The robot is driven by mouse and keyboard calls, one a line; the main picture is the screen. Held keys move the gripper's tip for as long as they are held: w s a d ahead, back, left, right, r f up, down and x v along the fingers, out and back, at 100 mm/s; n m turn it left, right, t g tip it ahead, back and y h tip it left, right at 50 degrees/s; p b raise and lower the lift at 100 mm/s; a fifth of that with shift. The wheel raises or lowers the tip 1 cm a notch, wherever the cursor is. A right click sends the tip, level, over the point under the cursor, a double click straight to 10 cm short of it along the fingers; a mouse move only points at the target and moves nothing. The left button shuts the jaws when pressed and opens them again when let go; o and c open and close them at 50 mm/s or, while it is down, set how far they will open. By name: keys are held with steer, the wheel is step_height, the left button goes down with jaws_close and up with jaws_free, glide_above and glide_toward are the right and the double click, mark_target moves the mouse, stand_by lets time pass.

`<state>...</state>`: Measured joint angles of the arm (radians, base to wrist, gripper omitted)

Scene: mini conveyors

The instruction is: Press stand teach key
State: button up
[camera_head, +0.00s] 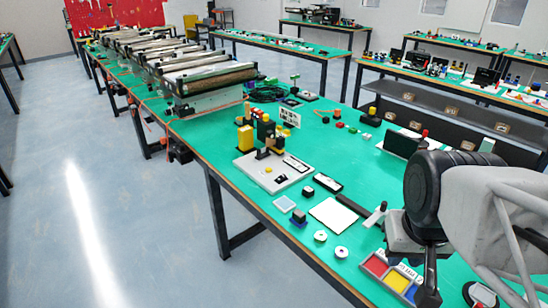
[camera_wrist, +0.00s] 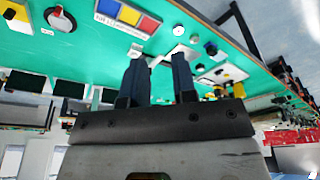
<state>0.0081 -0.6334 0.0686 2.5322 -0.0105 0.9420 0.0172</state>
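No part is clearly labelled as the teach key, so I cannot tell which one it is. A small dark block (camera_head: 307,191) and a black-and-white flat device (camera_head: 327,183) lie just right of the plate. My gripper (camera_wrist: 159,58) is open and empty in the wrist view, its two dark fingers apart above the table. In the head view my arm is at the right, away from the plate; its fingertips are hard to make out.
A red, blue and yellow tray (camera_head: 375,264) lies near my arm; it also shows in the wrist view (camera_wrist: 129,14). White discs (camera_head: 341,252) and a white sheet (camera_head: 333,214) lie between arm and plate. Conveyors (camera_head: 205,78) fill the table's far end.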

jaws_close()
stand_by(1.4)
